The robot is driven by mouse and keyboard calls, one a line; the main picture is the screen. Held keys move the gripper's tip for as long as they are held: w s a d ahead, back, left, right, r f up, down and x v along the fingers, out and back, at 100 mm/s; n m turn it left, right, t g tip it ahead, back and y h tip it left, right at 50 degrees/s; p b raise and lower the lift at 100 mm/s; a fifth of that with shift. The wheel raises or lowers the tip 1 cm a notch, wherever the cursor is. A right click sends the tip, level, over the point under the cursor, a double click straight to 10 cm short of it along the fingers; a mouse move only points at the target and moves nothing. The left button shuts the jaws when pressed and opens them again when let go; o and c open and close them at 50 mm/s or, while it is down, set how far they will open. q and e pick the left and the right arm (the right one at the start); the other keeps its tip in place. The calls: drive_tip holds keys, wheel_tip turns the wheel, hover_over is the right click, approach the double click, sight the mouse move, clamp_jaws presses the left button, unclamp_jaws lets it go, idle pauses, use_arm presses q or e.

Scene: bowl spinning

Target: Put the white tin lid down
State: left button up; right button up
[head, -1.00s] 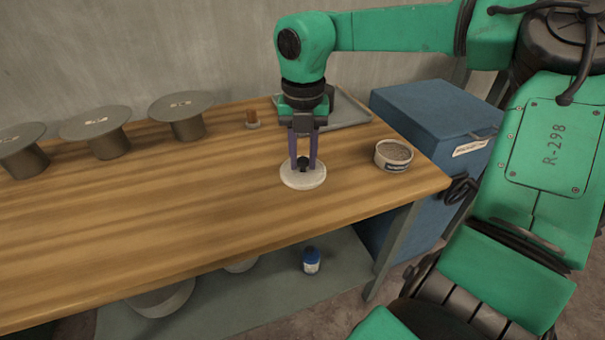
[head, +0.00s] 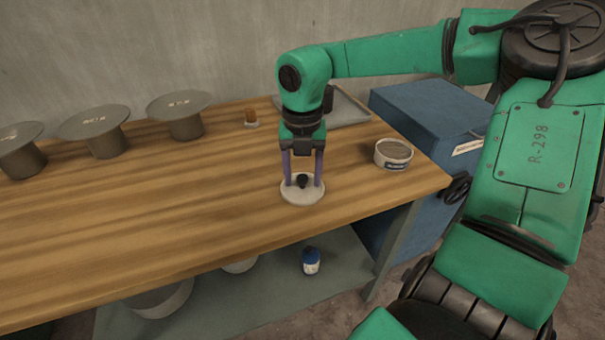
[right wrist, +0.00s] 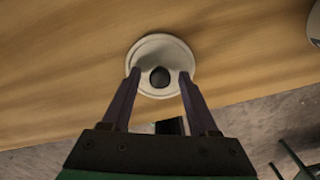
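The white tin lid (head: 290,196) is a round disc with a dark knob (head: 302,181) in its middle. It lies flat on the wooden table (head: 170,215), near the front edge. My right gripper (head: 302,184) is above it with the fingers spread, one on each side of the knob. In the right wrist view the lid (right wrist: 160,45) lies below the fingertips (right wrist: 160,74), and gaps show between the knob and both fingers. An open white tin (head: 393,163) with grey contents stands to the right. My left gripper is out of view.
A small brown-topped piece (head: 251,120) and a grey tray (head: 345,112) are behind the lid. Several grey flanged stands (head: 185,118) line the back left. A blue cabinet (head: 420,115) stands right of the table. The table left of the lid is clear.

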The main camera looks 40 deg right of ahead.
sight(303, 177)
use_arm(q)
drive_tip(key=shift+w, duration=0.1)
use_arm(e)
drive_tip(key=shift+r, duration=0.1)
drive_tip(key=shift+r, duration=0.25)
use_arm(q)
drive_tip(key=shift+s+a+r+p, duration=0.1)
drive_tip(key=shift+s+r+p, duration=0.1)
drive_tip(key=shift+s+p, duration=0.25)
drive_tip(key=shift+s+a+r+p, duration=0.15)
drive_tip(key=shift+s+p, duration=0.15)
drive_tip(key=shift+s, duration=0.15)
use_arm(e)
wheel_tip(303, 177, up, 12)
drive_tip(key=shift+f, duration=0.2)
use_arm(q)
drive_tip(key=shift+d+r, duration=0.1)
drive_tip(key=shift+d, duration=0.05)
use_arm(e)
drive_tip(key=shift+r, duration=0.1)
